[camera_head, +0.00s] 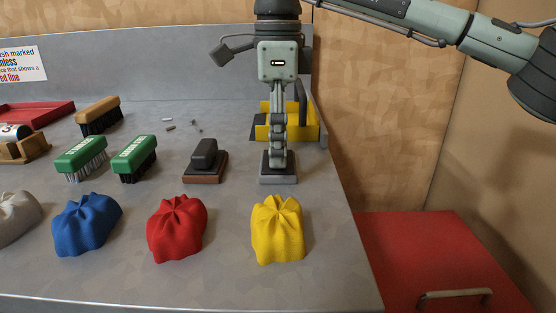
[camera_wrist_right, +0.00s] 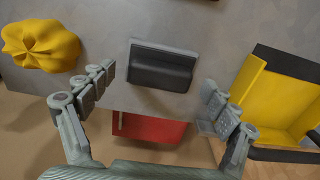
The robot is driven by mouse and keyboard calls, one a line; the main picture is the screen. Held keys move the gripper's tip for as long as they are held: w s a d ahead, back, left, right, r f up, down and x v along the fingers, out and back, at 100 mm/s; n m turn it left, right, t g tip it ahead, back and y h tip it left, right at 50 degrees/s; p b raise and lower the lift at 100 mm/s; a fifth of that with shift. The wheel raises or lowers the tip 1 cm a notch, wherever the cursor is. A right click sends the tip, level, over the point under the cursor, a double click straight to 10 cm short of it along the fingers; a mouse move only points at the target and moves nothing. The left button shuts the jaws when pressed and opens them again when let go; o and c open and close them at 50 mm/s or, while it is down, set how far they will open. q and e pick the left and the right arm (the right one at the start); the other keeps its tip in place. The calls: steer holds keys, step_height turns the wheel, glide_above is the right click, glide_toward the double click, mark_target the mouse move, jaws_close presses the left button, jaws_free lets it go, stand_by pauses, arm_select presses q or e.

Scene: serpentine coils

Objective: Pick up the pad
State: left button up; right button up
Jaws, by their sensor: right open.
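A dark pad with a grey base (camera_head: 278,180) stands on the grey bench, partly hidden behind my right gripper (camera_head: 278,150). A second dark block with a brown base (camera_head: 205,160) stands to its left. In the right wrist view the dark pad (camera_wrist_right: 160,68) lies between and a little beyond the spread fingertips of my right gripper (camera_wrist_right: 158,84). That gripper is open and points down over the pad, holding nothing. Whether a finger touches the pad cannot be told. My left gripper is not in view.
Yellow (camera_head: 277,230), red (camera_head: 177,228) and blue (camera_head: 86,224) bags stand along the front. Green brushes (camera_head: 134,157) stand to the left. A yellow open bin (camera_head: 300,122) stands close behind the gripper. The bench's right edge is near, with a red surface (camera_head: 430,255) below.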

mark_target(261, 161)
steer(key=shift+c, duration=0.5)
steer(key=c, duration=1.2)
steer(key=shift+r, duration=0.1)
steer(key=shift+r, duration=0.5)
step_height(261, 161, up, 2)
steer(key=shift+r, duration=0.15)
arm_select(q)
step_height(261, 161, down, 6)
steer(key=p, duration=0.3)
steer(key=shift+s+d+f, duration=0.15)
arm_select(e)
steer(key=shift+w+a+r, duration=0.4)
steer(key=shift+a+r, duration=0.85)
steer(key=shift+a, duration=0.65)
steer(key=shift+w+a+r, duration=0.45)
steer(key=shift+a+r, duration=0.85)
steer(key=shift+a, duration=0.65)
steer(key=shift+w+a+r, duration=0.4)
steer(key=shift+a+r, duration=0.85)
steer(key=shift+a, duration=0.65)
